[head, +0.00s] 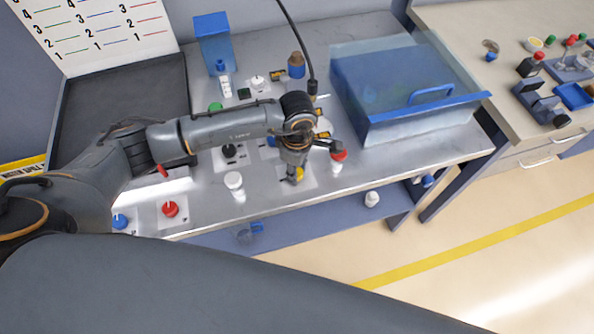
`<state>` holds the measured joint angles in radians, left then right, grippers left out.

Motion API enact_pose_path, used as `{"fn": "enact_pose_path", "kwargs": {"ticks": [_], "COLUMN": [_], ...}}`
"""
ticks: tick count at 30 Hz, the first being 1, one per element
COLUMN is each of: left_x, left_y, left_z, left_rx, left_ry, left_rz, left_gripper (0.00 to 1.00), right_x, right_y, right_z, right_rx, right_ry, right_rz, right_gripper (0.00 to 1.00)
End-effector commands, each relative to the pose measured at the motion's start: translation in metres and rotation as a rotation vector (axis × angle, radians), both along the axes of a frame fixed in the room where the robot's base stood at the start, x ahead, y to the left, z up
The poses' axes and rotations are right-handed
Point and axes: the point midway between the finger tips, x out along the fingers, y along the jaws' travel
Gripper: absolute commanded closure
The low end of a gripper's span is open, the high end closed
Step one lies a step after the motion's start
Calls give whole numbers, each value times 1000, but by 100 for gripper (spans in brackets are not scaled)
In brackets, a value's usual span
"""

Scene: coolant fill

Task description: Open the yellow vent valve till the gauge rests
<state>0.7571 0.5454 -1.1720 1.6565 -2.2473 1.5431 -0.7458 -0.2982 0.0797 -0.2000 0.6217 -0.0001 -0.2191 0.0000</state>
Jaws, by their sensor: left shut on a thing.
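The yellow vent valve (298,176) is near the front edge of the metal bench, mostly hidden under my left gripper. My left gripper (294,169) points down from above and is shut on the valve's knob. How far the valve is turned cannot be seen. I cannot make out a gauge dial or needle for certain; my arm covers part of the panel. My right gripper is not in view.
A red-topped white bottle (338,161) stands close right of the gripper, and a white cup (235,185) to its left. Red (170,209) and blue (120,221) knobs sit at the front left. A clear blue-edged bin (455,107) fills the bench's right side.

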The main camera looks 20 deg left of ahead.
Motion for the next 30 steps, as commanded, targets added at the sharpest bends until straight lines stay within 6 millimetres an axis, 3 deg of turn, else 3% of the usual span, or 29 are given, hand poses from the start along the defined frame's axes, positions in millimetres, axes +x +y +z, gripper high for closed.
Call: {"fn": "enact_pose_path", "kwargs": {"ticks": [9, 30], "left_x": [1, 1], "left_y": [1, 1], "left_z": [-4, -3], "left_rx": [2, 2], "left_ry": [0, 0], "left_rz": [298, 933], "left_gripper": [97, 97], "right_x": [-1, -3], "right_y": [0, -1], "right_z": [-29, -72], "right_rx": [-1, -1], "right_ry": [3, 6], "right_rz": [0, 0], "right_gripper": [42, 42]}}
